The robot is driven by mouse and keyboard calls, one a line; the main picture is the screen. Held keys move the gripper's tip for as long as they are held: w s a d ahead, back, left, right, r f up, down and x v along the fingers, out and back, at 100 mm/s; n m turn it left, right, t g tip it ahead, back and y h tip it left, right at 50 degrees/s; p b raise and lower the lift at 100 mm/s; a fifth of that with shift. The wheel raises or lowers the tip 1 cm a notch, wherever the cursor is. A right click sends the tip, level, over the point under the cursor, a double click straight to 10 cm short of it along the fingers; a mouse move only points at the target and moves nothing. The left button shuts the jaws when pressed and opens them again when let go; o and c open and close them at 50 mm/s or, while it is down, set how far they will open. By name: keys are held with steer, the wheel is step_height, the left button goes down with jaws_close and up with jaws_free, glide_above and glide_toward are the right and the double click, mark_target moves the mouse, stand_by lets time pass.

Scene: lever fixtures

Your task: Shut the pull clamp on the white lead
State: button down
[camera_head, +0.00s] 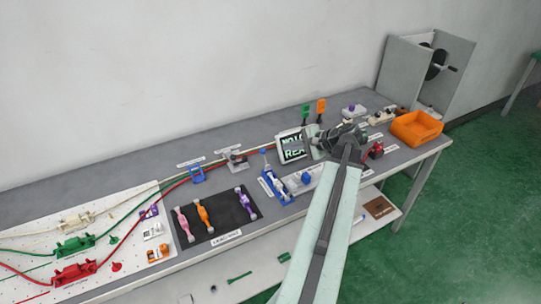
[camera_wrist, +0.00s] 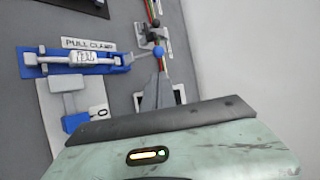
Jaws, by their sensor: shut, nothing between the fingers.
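The pull clamp (camera_head: 274,184) is a long blue fixture with a pale bar, left of my arm on the grey bench. It also shows in the wrist view (camera_wrist: 80,62), beside its printed label. Its thin lever ends in a blue ball knob (camera_wrist: 158,50); in the head view the knob (camera_head: 263,153) stands at the clamp's far end. The white lead (camera_head: 130,205) runs from the pegboard along the bench with other leads; its path at the clamp is unclear. My gripper (camera_head: 317,143) is shut and empty, above the bench in front of the screen, apart from the clamp.
A grey fixture with a blue block (camera_wrist: 72,104) lies beside the clamp. A screen (camera_head: 292,147) stands behind my gripper. A black mat (camera_head: 218,222) with several coloured pieces lies left of the clamp. An orange bin (camera_head: 417,128) and a red device (camera_head: 376,150) are at right.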

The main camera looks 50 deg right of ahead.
steer(key=shift+s+d, duration=0.15)
steer(key=shift+d, duration=0.05)
steer(key=b+x, duration=0.5)
steer(key=x, duration=0.4)
steer(key=shift+f, duration=0.1)
steer(key=shift+w+a+f, duration=0.1)
steer(key=shift+w, duration=0.35)
steer(key=shift+s, duration=0.1)
